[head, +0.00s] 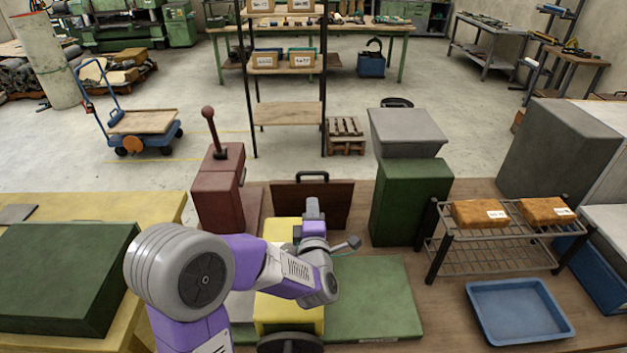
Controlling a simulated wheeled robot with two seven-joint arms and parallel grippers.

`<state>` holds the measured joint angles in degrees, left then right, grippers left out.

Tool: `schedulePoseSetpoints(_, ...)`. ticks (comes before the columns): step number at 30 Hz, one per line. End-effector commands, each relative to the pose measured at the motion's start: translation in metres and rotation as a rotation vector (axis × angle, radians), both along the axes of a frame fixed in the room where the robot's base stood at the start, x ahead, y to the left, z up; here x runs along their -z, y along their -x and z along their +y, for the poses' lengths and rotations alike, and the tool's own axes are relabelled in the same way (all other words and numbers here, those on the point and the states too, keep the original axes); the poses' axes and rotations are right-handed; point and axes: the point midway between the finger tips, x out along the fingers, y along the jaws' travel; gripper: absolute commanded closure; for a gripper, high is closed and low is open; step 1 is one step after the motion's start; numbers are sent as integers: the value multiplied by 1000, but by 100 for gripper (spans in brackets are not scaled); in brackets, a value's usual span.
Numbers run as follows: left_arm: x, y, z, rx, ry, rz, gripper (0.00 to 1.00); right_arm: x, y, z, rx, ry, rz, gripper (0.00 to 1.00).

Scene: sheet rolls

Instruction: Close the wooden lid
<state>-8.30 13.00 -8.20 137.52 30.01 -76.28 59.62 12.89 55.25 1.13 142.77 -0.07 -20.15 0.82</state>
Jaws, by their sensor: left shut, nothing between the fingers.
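The wooden lid (340,198) is a dark brown panel with a black handle on its top edge. It stands near upright at the back of the wooden bench, between a red block and a green block. My left gripper (313,205) is shut and empty, in front of the lid's middle and overlapping it in the picture. I cannot tell whether they touch. My left arm and a yellow machine body (277,233) hide the area below the lid. My right gripper is not in view.
A red block with a lever (215,195) stands left of the lid, a tall green block (410,205) right of it. A green plate (380,300) lies in front. A wire rack (490,255) and blue tray (515,312) are at the right. A dark green box (60,270) is at the left.

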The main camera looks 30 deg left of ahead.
Motion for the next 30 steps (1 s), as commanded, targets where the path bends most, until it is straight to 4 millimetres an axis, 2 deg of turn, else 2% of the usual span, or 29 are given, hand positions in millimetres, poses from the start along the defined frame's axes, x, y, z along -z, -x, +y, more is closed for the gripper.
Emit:
schedulePoseSetpoints(6, -2, -41, 26, -2, -2, 1, 100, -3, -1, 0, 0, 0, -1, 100)
schedulePoseSetpoints(12, -4, -67, 41, -1, -2, 1, 100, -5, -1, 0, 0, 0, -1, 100)
schedulePoseSetpoints(18, -4, -77, 47, 1, 0, 1, 100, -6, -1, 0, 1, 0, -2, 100)
schedulePoseSetpoints(30, -5, -79, 48, 1, 0, 2, 100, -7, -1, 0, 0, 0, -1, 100)
